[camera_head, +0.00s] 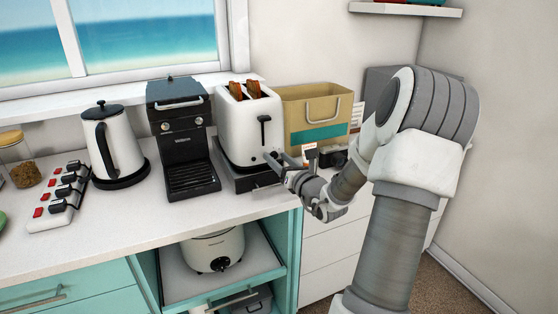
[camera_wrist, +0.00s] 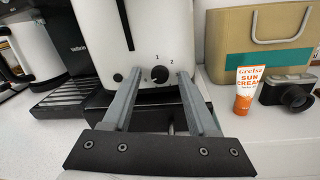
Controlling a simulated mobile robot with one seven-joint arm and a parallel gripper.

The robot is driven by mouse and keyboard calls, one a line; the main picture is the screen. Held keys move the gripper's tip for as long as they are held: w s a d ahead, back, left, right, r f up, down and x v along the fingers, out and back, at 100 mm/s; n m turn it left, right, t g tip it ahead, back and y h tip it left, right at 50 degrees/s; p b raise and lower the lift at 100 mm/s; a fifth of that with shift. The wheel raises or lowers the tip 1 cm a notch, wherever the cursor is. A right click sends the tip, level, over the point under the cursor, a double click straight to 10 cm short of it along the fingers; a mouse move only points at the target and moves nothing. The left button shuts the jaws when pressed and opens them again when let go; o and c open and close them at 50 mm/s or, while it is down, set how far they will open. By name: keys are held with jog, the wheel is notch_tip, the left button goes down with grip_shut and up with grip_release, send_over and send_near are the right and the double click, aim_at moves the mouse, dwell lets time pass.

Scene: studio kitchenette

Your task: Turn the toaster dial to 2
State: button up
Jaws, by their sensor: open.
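The white toaster (camera_head: 240,130) stands on a dark base on the counter, with two slices of toast (camera_head: 245,90) in its top. In the wrist view the toaster (camera_wrist: 150,35) shows its black dial (camera_wrist: 160,74) low on the front face, with the marks 1 and 2 above it and to its right. The dial's pointer is too small to read surely. My gripper (camera_wrist: 152,78) is open, its two fingers on either side of the dial. I cannot tell whether they touch it. In the head view my gripper (camera_head: 275,164) is at the toaster's lower front.
A black coffee machine (camera_head: 185,140) stands left of the toaster, with a kettle (camera_head: 112,145) beyond. A tan bag (camera_head: 315,112) stands to the right. The front counter is clear.

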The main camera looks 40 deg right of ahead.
grip_shut()
jog(key=shift+n+b, duration=0.3)
jog(key=n+b, duration=0.2)
jog(key=shift+a+f+n+b, duration=0.1)
jog(key=shift+f+n+b, duration=0.1)
jog(key=shift+n+b, duration=0.15)
jog(key=n+b, duration=0.2)
jog(key=b, duration=0.1)
jog(key=shift+n, duration=0.35)
jog(key=n+b, duration=0.3)
jog(key=b, duration=0.3)
jog(key=shift+r+n+g, duration=0.1)
jog(key=shift+n+g, duration=0.3)
jog(key=shift+r+n+b, duration=0.1)
jog(key=shift+n+b, duration=0.3)
jog(key=shift+b, duration=0.25)
